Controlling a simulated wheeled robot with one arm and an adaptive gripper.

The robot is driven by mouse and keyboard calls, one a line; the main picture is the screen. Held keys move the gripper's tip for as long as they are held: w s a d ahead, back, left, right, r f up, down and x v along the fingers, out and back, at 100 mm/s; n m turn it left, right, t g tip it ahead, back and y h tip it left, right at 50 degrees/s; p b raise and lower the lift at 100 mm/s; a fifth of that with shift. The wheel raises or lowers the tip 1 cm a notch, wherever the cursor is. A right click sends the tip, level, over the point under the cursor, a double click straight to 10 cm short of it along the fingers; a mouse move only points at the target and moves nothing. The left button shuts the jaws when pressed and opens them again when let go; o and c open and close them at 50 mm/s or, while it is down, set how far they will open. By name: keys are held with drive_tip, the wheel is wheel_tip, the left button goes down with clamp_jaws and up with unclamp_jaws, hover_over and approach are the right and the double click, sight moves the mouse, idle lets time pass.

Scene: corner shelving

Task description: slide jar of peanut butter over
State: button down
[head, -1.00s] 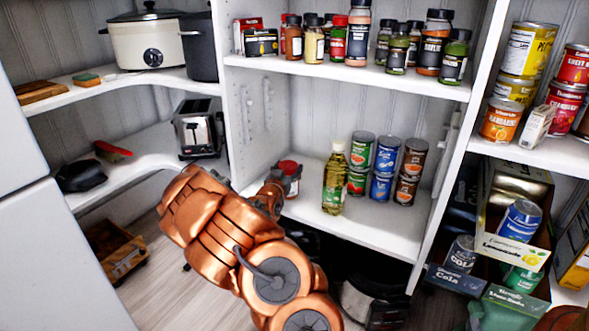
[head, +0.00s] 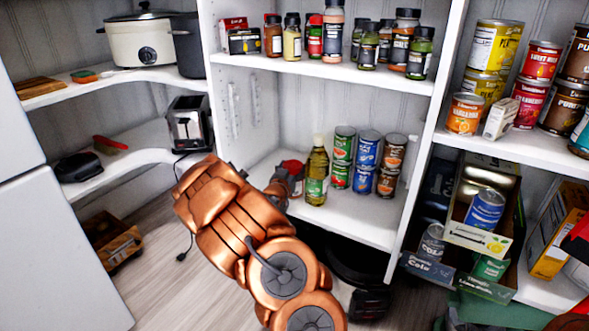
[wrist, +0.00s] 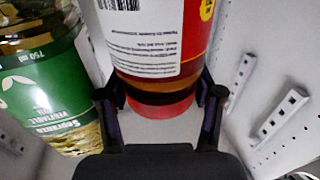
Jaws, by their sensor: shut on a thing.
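The jar of peanut butter (head: 293,166) has a red lid and stands on the middle shelf, partly hidden behind my gripper (head: 283,184) in the head view. In the wrist view the jar (wrist: 150,45) appears upside down, with a white label and the red lid (wrist: 160,107) low in the picture. My gripper (wrist: 160,95) is shut on the jar, one finger on each side. A bottle of vegetable oil (head: 317,172) with a green label stands close to the right of the jar. This bottle (wrist: 45,95) fills the left of the wrist view, beside a finger.
Several stacked cans (head: 367,160) stand right of the oil bottle. The shelf (head: 265,165) is bare left of the jar, up to a slotted side panel (head: 232,105). Spice jars (head: 370,45) line the shelf above. A toaster (head: 188,125) sits on the left shelving.

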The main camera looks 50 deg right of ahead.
drive_tip(key=shift+s+d, duration=0.2)
drive_tip(key=shift+s, duration=0.1)
drive_tip(key=shift+c, duration=0.5)
unclamp_jaws()
drive_tip(key=shift+a, duration=0.15)
drive_tip(key=shift+a, duration=0.5)
drive_tip(key=v, duration=1)
drive_tip(key=shift+s+a, duration=0.15)
drive_tip(key=shift+a, duration=0.25)
